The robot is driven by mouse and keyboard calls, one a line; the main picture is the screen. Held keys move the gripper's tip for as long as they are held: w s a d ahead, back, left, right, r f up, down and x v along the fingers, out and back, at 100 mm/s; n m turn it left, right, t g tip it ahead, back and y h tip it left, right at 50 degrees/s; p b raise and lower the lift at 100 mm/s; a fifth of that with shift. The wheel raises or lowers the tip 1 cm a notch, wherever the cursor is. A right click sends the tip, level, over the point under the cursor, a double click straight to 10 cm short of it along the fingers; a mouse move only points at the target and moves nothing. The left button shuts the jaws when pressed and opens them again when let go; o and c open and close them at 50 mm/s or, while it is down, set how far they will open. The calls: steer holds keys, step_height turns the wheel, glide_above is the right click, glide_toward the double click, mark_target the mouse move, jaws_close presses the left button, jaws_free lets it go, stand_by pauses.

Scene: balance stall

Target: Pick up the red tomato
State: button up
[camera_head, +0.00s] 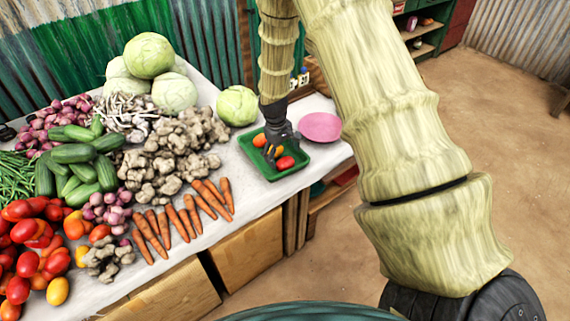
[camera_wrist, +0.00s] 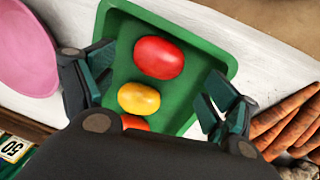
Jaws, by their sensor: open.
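The red tomato (camera_wrist: 158,58) lies in the green tray (camera_wrist: 208,68), in the upper middle of the wrist view. In the head view the tomato (camera_head: 286,162) is near the tray's front edge. A yellow tomato (camera_wrist: 139,98) is beside it, and an orange-red one (camera_wrist: 134,123) is partly hidden by my gripper body. My gripper (camera_wrist: 156,92) is open over the tray, with its fingers spread to either side. The yellow tomato is between the fingers, and the red one is a little beyond them. In the head view my gripper (camera_head: 281,148) is over the tray.
A pink plate (camera_head: 320,127) stands right of the tray (camera_head: 262,172). Carrots (camera_head: 183,222) lie to its left, and a cabbage (camera_head: 237,105) is behind. Ginger, cucumbers and other tomatoes crowd the left of the white-topped stall. A little bare tabletop surrounds the tray.

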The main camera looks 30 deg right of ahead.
mark_target(284, 160)
steer(key=shift+s+f+p, duration=0.15)
steer(key=shift+f+p, duration=0.2)
steer(key=shift+f, duration=0.2)
steer(key=shift+d+f+p, duration=0.2)
steer(key=shift+f+p, duration=0.1)
steer(key=shift+f, duration=0.7)
steer(key=shift+d+f+p, duration=0.2)
steer(key=shift+f+p, duration=0.05)
steer(key=shift+f, duration=0.75)
steer(key=c, duration=1.1)
